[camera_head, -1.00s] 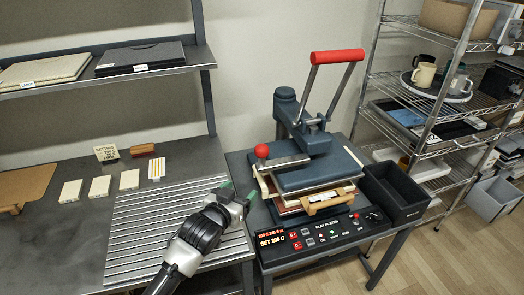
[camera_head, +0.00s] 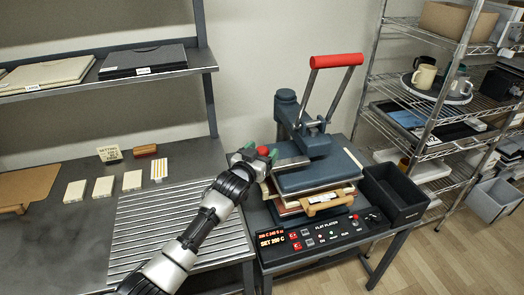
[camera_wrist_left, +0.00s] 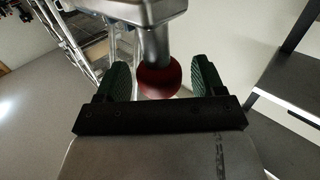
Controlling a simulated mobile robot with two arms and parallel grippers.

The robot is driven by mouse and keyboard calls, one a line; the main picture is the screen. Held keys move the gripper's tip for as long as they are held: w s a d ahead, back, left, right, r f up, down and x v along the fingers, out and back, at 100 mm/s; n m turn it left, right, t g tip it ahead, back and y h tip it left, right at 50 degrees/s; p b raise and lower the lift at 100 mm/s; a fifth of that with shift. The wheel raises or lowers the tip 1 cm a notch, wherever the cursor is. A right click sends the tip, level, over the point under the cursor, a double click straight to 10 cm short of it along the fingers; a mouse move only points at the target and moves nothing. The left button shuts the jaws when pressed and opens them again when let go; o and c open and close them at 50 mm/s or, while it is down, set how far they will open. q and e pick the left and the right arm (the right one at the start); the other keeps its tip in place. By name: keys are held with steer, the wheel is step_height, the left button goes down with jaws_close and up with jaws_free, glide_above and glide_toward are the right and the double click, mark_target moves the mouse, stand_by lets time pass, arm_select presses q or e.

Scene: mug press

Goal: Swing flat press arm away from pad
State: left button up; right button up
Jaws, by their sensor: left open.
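The flat press (camera_head: 318,178) stands on the right-hand table, with its grey upper platen over the pad layers and its red-gripped lever (camera_head: 337,60) raised. A metal swing arm with a red ball knob (camera_head: 263,151) sticks out to the left of the press. My left gripper (camera_head: 258,153) is at this knob. In the left wrist view the red knob (camera_wrist_left: 159,80) sits between the two green fingertips, with a gap on each side. The gripper is open around it. A wooden handle (camera_head: 326,203) shows at the front of the pad. My right gripper is not in view.
A control panel (camera_head: 320,237) lies in front of the press, and a black bin (camera_head: 394,194) stands to its right. A ribbed metal mat (camera_head: 165,226) and several pale blocks (camera_head: 103,187) are on the left table. A wire shelf rack (camera_head: 440,110) stands at the right.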

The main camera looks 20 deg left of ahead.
arm_select(q)
steer(key=shift+w, duration=0.15)
steer(key=shift+c, duration=0.3)
steer(key=c, duration=1.2)
steer(key=shift+d, duration=0.15)
